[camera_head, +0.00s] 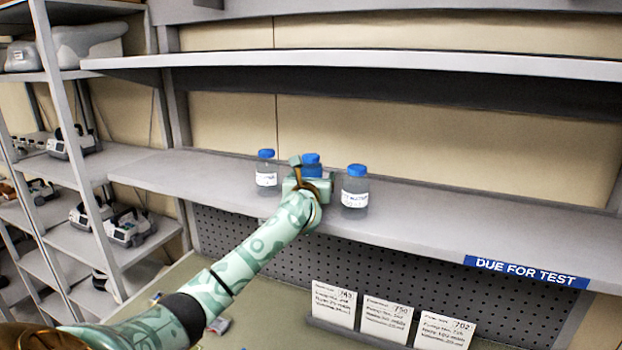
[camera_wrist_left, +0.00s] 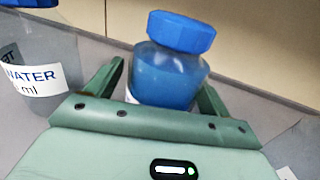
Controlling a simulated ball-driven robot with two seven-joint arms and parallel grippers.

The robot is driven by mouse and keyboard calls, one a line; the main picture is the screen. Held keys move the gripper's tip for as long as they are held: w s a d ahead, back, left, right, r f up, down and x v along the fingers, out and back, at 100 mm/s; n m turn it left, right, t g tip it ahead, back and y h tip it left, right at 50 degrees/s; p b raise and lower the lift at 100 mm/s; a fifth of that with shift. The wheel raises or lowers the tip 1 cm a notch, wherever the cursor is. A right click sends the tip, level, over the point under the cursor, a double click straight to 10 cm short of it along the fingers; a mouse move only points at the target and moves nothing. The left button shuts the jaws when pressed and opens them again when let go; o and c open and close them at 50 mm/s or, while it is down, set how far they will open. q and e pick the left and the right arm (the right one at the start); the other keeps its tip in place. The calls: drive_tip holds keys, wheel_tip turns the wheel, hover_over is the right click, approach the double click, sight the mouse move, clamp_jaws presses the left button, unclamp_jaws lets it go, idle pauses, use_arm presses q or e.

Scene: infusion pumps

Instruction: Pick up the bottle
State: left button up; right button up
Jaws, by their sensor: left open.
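Three clear bottles with blue caps stand upright on the grey shelf (camera_head: 440,215). The middle bottle (camera_head: 312,160) holds blue liquid and is partly hidden behind my left gripper (camera_head: 303,172). In the left wrist view this blue bottle (camera_wrist_left: 168,75) stands between the two green fingers of my left gripper (camera_wrist_left: 158,92), which are open on either side of it. Its lower part is hidden by the gripper body. I cannot tell whether the fingers touch it. The left bottle (camera_head: 266,170) and right bottle (camera_head: 355,188) hold clear contents and have white labels. My right gripper is not in view.
A bottle labelled WATER (camera_wrist_left: 35,75) is close to the left finger in the wrist view. An upper shelf (camera_head: 400,65) runs above. The shelf to the right is clear, with a blue DUE FOR TEST label (camera_head: 526,271) on its edge. A side rack (camera_head: 90,165) holds devices.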

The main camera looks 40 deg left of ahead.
use_arm(q)
drive_tip(key=shift+s, duration=0.1)
drive_tip(key=shift+c, duration=0.7)
drive_tip(key=c, duration=1.1)
drive_tip(key=shift+r, duration=0.15)
